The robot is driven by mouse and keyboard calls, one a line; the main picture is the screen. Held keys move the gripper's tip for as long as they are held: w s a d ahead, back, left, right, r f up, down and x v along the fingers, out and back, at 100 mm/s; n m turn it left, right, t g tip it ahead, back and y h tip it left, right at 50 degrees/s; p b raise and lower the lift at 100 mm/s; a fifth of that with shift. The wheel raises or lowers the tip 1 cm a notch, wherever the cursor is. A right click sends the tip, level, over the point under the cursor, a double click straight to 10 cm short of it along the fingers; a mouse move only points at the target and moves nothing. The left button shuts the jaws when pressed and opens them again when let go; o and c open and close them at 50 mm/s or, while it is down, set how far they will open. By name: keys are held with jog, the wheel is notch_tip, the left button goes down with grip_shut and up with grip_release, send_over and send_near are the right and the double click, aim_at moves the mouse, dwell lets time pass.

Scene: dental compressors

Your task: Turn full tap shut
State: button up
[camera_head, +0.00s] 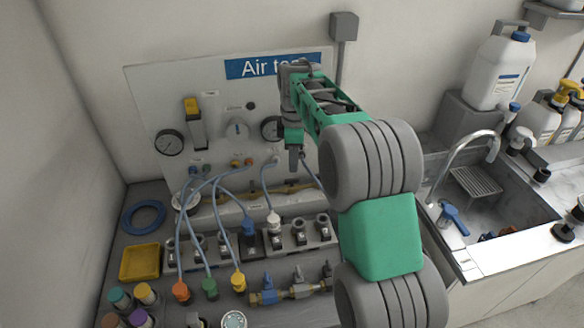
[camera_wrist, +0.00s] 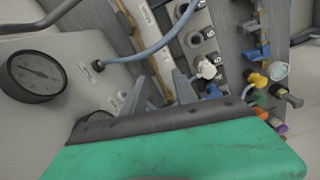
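My gripper (camera_head: 295,158) hangs in front of the lower right of the air test panel (camera_head: 150,90). In the wrist view its two fingers (camera_wrist: 162,92) stand apart with nothing seen between them. Several small valves lie in a row on the bench, among them a blue-handled tap (camera_head: 268,289) and a grey-handled tap (camera_head: 299,281). They are below my gripper and apart from it. I cannot read a "full" label, so I cannot tell which tap is the full one. My arm hides part of the panel's right side.
Blue hoses (camera_head: 214,225) loop from the panel to coloured connectors. A round gauge (camera_wrist: 36,75) is near my gripper. A yellow tray (camera_head: 140,262) and a blue hose coil (camera_head: 144,216) lie left. A sink (camera_head: 500,205) with a faucet is right.

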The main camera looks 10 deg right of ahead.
aim_at(292, 179)
jog(key=w+f+n, duration=0.2)
jog(key=w, duration=0.1)
jog(key=shift+w, duration=0.1)
jog(key=shift+f+n, duration=0.3)
jog(key=shift+f, duration=0.1)
notch_tip(292, 179, down, 7)
jog(key=shift+f+p, duration=0.15)
jog(key=shift+p, duration=0.85)
jog(key=shift+c, duration=0.4)
grip_shut()
